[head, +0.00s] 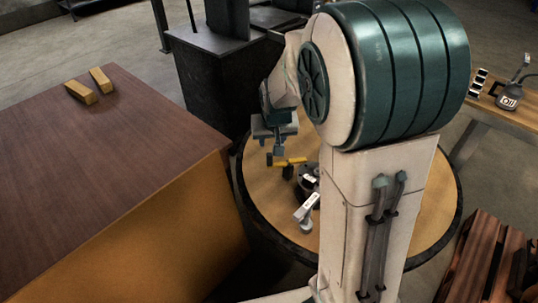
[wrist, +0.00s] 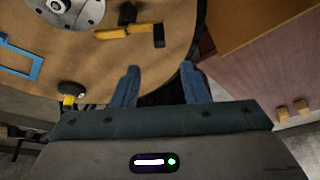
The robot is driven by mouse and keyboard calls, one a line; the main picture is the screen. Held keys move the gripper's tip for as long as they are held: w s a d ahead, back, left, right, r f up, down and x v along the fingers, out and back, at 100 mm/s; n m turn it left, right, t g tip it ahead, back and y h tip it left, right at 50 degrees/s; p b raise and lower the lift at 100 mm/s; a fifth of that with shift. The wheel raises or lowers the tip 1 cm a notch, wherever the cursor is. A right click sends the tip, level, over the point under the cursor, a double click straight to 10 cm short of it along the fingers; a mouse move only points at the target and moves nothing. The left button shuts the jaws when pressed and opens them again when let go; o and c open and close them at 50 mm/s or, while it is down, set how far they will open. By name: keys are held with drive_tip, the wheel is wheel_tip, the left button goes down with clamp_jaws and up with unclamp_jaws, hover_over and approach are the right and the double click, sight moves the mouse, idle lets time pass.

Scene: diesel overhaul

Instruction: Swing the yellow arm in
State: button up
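A yellow bar with a dark block at one end (wrist: 115,34) lies across the round wooden table in the wrist view, near a grey metal disc (wrist: 78,8). It looks like the yellow arm; its pivot is not clear. In the head view a yellow bar (head: 291,161) shows just below my gripper (head: 279,149). In the wrist view my gripper (wrist: 160,82) has its two blue fingers apart with nothing between them. The fingers point toward the table's edge, and the bar lies beyond them, apart from them.
On the round table (wrist: 175,70) are a blue frame (wrist: 22,62) and a black knob with yellow below it (wrist: 71,90). A silver lever (head: 307,207) shows in the head view. A brown-topped cabinet (head: 110,150) with two yellow blocks (head: 82,92) stands left. A bench with an oil can (head: 508,101) is right.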

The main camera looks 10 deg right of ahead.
sight(270, 155)
drive_tip(key=b+x, duration=0.1)
drive_tip(key=x, duration=1.2)
drive_tip(key=shift+w+f, duration=0.25)
drive_tip(key=shift+f, duration=0.1)
clamp_jaws()
drive_tip(key=shift+d, duration=0.1)
